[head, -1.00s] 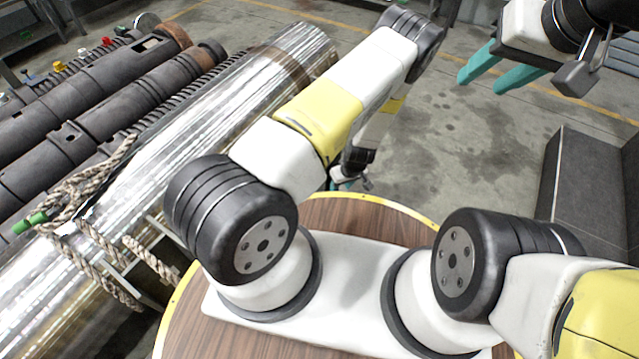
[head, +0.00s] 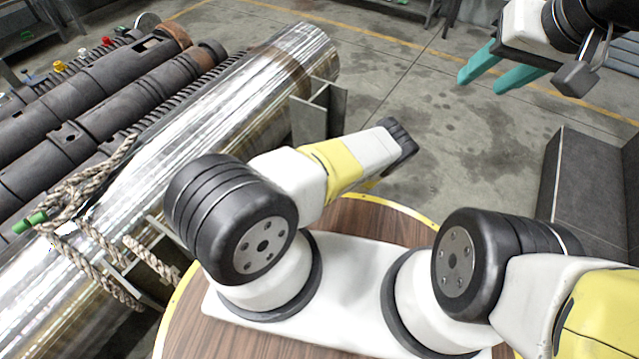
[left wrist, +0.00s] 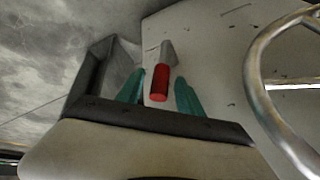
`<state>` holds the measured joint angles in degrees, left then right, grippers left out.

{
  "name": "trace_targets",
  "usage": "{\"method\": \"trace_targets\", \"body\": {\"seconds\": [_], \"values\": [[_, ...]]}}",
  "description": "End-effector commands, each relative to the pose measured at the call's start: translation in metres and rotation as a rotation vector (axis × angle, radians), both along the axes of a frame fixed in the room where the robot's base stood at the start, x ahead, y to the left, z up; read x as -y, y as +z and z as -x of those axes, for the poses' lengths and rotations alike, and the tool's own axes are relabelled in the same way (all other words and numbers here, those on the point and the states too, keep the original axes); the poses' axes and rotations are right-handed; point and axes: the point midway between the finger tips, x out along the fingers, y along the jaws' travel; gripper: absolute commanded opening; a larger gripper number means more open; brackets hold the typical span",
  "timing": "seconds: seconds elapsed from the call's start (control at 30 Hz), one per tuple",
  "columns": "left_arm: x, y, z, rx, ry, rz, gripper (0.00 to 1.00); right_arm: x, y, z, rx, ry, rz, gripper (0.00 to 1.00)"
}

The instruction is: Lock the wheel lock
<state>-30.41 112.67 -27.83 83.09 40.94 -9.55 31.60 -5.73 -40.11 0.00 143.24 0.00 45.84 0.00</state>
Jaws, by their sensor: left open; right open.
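In the left wrist view a red cylinder (left wrist: 160,84) sticks out from a small grey metal piece (left wrist: 168,52) on a pale panel. It looks like the wheel lock's handle. My left gripper (left wrist: 160,75) is open, with one teal finger on each side of the red cylinder. I cannot tell how deep the cylinder sits between them or whether they touch it. A curved metal ring (left wrist: 262,95), apparently the wheel, is at the right. My right gripper (head: 481,85) is open and empty over the floor. My left gripper is out of sight in the head view.
A shiny metal cylinder (head: 190,130) and several dark pipes (head: 85,150) lie at the left, with rope (head: 100,235) across them. A grey metal bracket (head: 320,112) stands beside the cylinder. A dark box (head: 590,190) is at the right. Open floor (head: 430,130) lies between.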

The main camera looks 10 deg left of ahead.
Motion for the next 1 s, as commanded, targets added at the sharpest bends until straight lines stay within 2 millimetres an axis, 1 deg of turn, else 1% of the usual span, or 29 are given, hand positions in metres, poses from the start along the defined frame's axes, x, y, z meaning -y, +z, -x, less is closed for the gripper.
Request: {"method": "trace_targets", "body": {"seconds": [0.1, 0.33, 0.47, 0.5, 0.57, 1.0], "values": [[-0.0021, -0.0048, -0.0010, 0.000, 0.000, 0.000, 0.43, 0.0000, 0.0000, 0.0000, 0.000, 0.000, 0.000, 0.43], [-0.0020, -0.0051, -0.0012, 0.000, 0.000, 0.000, 0.43, 0.0000, 0.0000, 0.0000, 0.000, 0.000, 0.000, 0.43], [-0.0019, -0.0049, -0.0012, 0.000, 0.000, 0.000, 0.18, 0.0000, 0.0000, 0.0000, 0.000, 0.000, 0.000, 0.43], [-0.0019, -0.0049, -0.0012, 0.000, 0.000, 0.000, 0.10, 0.0000, 0.0000, 0.0000, 0.000, 0.000, 0.000, 0.43], [-0.0018, -0.0049, -0.0011, 0.000, 0.000, 0.000, 0.00, 0.0000, 0.0000, 0.0000, 0.000, 0.000, 0.000, 0.43], [-0.0016, -0.0047, -0.0011, -0.001, 0.000, 0.001, 0.00, 0.0000, 0.0000, 0.0000, 0.000, 0.000, 0.000, 0.43]]}}
